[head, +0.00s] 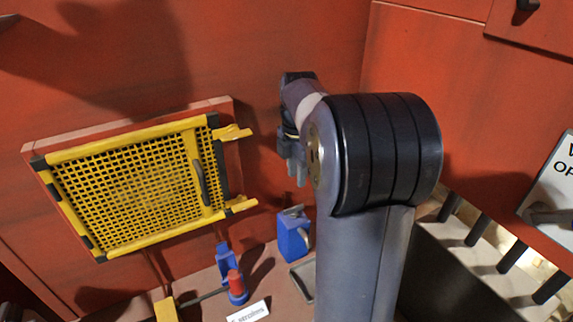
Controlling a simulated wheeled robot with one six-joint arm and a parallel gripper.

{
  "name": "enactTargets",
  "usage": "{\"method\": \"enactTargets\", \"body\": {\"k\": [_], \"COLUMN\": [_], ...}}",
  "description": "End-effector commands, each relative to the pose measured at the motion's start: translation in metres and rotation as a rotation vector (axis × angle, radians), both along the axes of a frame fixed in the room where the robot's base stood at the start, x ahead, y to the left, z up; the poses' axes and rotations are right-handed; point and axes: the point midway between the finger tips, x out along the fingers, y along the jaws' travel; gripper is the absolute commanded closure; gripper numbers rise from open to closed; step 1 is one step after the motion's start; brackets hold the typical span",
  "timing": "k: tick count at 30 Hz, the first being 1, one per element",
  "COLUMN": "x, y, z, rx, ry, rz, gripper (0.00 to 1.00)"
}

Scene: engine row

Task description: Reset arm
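My arm rises in the middle right of the head view, with a large dark joint in front. My gripper (297,172) hangs at the far side of the arm, pointing down. Its grey fingers show only in part, and the arm's joint covers some of it. I cannot tell whether the fingers are apart or together. Nothing is visible hanging from it.
A yellow mesh guard (135,188) with a dark handle is on the red wall at left. Below are a blue device (293,236), a blue part with a red cylinder (236,283) and a white label (249,313). A sign (557,185) is at right.

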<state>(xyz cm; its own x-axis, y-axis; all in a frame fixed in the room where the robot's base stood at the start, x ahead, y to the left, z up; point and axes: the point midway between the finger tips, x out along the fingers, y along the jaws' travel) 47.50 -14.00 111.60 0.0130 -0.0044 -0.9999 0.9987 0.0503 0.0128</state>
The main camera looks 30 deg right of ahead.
Motion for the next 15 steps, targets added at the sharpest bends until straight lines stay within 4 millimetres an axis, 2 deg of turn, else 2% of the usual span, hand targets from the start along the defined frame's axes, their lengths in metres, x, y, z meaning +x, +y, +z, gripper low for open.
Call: {"method": "enactTargets", "body": {"k": [5, 15], "x": [0.000, 0.000], "y": [0.000, 0.000], "z": [-0.013, -0.075], "rx": [0.001, 0.004], "ry": [0.004, 0.013], "rz": [0.000, -0.001], "gripper": [0.72, 0.72]}}
